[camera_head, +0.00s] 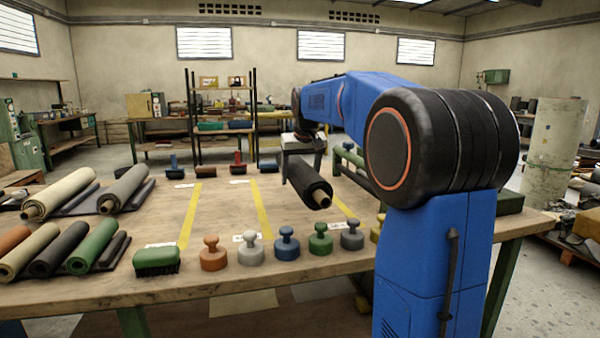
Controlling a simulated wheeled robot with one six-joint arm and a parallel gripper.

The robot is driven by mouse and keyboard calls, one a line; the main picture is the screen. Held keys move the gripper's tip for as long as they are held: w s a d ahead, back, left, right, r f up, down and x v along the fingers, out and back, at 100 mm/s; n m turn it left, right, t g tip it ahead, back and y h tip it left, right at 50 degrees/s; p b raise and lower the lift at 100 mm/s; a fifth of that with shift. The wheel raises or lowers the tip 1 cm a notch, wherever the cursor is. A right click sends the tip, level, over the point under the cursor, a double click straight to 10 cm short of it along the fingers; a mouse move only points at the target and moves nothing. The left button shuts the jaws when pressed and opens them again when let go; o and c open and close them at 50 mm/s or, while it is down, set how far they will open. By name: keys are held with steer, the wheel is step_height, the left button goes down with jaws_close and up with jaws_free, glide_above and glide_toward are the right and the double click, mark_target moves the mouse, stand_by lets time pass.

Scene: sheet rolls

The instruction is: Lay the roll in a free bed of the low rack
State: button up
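A dark roll (308,184) with a tan core showing at its near end is under my gripper (303,168). The gripper's fingers reach down on either side of it and appear shut on it. The roll points toward the camera and slightly right, over the middle of the table; its exact height above the top is hard to tell. A low green frame, which looks like the rack (348,178), stands just right of the roll. A green roll-like shape (349,155) shows at it. My arm hides most of the rack, so I cannot tell which beds are free.
Several stamp-like knobs (286,243) and a green brush (156,260) line the table's (220,290) front edge. Several sheet rolls (60,193) lie at the left. Yellow strips (262,208) mark the fairly clear middle. A dark green block (509,201) sits right of my arm.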

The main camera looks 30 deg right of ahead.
mark_target(303, 162)
steer(key=shift+f, duration=1.6)
steer(key=shift+f, duration=0.3)
steer(key=o, duration=2.1)
steer(key=shift+f, duration=0.15)
steer(key=shift+r, duration=0.3)
steer(key=v, duration=1.2)
